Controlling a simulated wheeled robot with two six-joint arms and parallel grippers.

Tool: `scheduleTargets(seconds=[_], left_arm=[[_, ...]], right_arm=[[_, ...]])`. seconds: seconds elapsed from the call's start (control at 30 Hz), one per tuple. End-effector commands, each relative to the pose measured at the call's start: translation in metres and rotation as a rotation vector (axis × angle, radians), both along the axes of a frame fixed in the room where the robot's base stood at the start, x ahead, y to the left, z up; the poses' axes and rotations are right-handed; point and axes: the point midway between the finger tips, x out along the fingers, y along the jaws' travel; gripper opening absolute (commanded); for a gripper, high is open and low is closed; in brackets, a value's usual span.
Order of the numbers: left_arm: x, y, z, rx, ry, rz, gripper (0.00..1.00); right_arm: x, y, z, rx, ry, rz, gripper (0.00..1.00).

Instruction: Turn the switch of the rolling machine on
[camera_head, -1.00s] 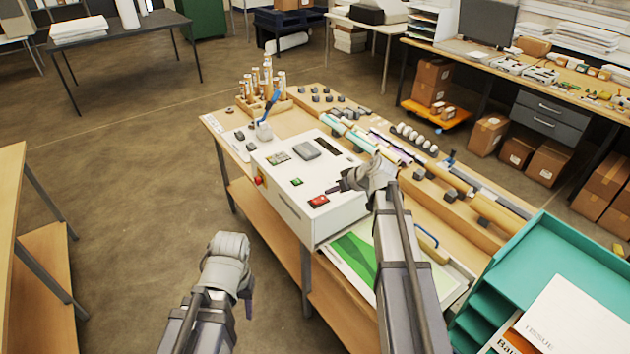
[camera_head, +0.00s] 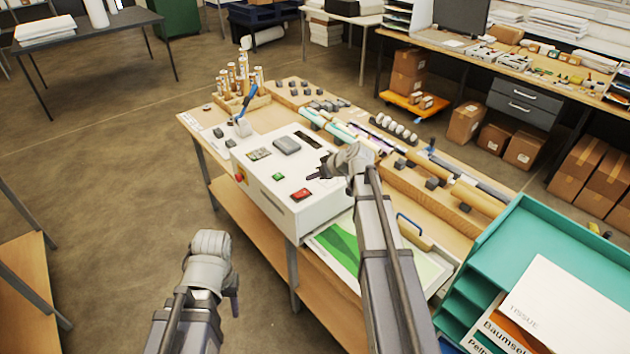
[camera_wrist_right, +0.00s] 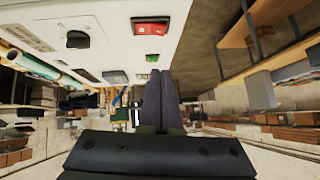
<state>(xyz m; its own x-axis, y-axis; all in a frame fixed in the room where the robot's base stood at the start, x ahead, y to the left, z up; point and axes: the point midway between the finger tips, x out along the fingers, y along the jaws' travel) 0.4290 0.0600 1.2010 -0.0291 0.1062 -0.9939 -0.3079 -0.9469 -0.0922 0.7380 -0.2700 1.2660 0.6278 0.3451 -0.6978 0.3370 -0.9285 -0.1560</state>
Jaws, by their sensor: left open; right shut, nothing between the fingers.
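The rolling machine is a white box (camera_head: 262,186) on the wooden workbench. In the right wrist view the red switch (camera_wrist_right: 150,26) and a black knob (camera_wrist_right: 77,39) show on the white panel. My right gripper (camera_head: 316,176) is shut and empty over the machine, close to the red switch; its fingers (camera_wrist_right: 161,100) are together. My left gripper (camera_head: 235,303) hangs beside the bench, apart from the machine; its fingers are mostly hidden.
A green sheet (camera_head: 345,243) lies on the bench in front of the machine. A teal shelf unit (camera_head: 535,235) stands at the right. Rolls (camera_head: 475,197) and small dark blocks lie behind my right arm. Floor at the left is open.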

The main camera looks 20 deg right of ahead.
Motion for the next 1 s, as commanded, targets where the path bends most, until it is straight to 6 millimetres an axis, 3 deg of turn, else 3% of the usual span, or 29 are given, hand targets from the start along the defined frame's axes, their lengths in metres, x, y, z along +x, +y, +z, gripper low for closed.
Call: scheduleTargets(seconds=[0.03, 0.37, 0.63, 1.0], left_arm=[[0.0, 0.0, -0.012, 0.001, 0.0, -0.003, 0.5], [0.001, 0.0, -0.058, 0.0, -0.001, -0.01, 0.5], [0.001, 0.0, -0.087, 0.0, -0.003, -0.006, 0.5], [0.001, 0.0, -0.09, 0.0, -0.003, -0.006, 0.5]], right_arm=[[0.008, 0.003, -0.012, -0.001, 0.0, 0.002, 0.0], [0.047, 0.025, -0.058, 0.0, 0.0, 0.001, 0.0], [0.043, 0.03, -0.087, 0.0, 0.001, 0.001, 0.0], [0.043, 0.031, -0.09, 0.0, 0.001, 0.0, 0.0]])
